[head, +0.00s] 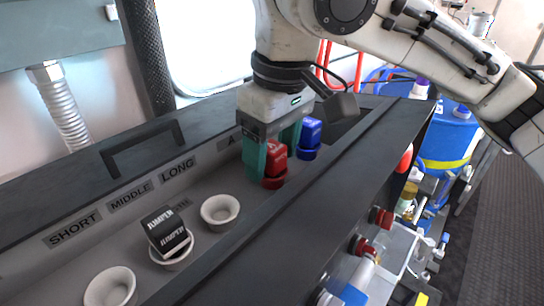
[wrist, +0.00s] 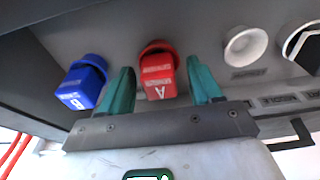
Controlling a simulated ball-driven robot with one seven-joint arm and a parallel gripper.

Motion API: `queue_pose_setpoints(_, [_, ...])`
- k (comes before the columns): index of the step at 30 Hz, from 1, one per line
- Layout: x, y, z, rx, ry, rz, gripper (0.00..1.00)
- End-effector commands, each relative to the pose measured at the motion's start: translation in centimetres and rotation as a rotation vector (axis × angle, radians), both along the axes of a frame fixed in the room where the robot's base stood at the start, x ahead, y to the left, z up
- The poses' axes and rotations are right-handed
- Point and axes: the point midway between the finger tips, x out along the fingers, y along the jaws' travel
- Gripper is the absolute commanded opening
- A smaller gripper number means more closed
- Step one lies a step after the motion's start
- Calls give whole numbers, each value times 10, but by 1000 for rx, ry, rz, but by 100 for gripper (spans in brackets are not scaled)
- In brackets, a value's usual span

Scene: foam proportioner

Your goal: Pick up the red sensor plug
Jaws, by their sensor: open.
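The red sensor plug (head: 276,161) sits in its red-rimmed socket on the grey panel, between the blue plug and an empty white socket. In the wrist view the red plug (wrist: 158,78) shows a letter A and stands between my two green fingers. My gripper (head: 272,155) is open around it, with a finger on each side. In the wrist view my gripper (wrist: 163,88) shows a gap between each finger and the plug. In the head view the near finger partly covers the plug's left side.
A blue plug (head: 310,133) stands close behind the red one; it also shows in the wrist view (wrist: 83,85). A black jumper plug (head: 167,231) and empty white sockets (head: 220,210) lie to the left. The panel's raised dark edge (head: 300,190) runs along the near side.

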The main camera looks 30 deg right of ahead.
Motion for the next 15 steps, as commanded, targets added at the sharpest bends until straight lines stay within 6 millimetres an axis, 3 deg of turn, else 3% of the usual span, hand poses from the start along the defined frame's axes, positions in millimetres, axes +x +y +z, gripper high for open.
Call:
queue_pose_setpoints(4, [0,0,0,0,0,0,64])
queue_pose_setpoints(15, [0,0,1,0,-1,0,28])
